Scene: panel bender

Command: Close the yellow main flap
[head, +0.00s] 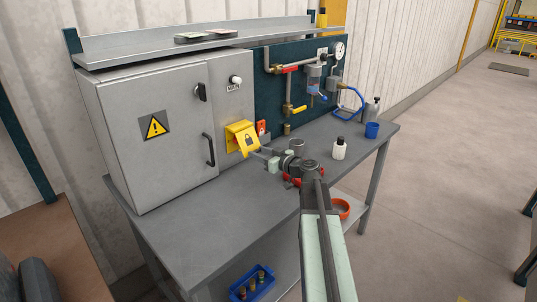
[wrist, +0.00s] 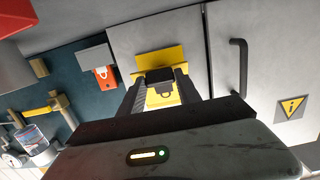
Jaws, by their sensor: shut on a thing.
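In the wrist view, my two fingers (wrist: 161,88) are on either side of the flap (wrist: 163,98), and the yellow plate (wrist: 160,60) shows behind. The fingers hide part of the flap.
A small orange-red tag (head: 261,128) is just right of the flap. The cabinet door handle (head: 208,150) is to its left. Pipes with a yellow valve handle (head: 299,108) are on the dark board. A white bottle (head: 339,148) and blue cup (head: 372,130) stand on the grey bench (head: 225,197).

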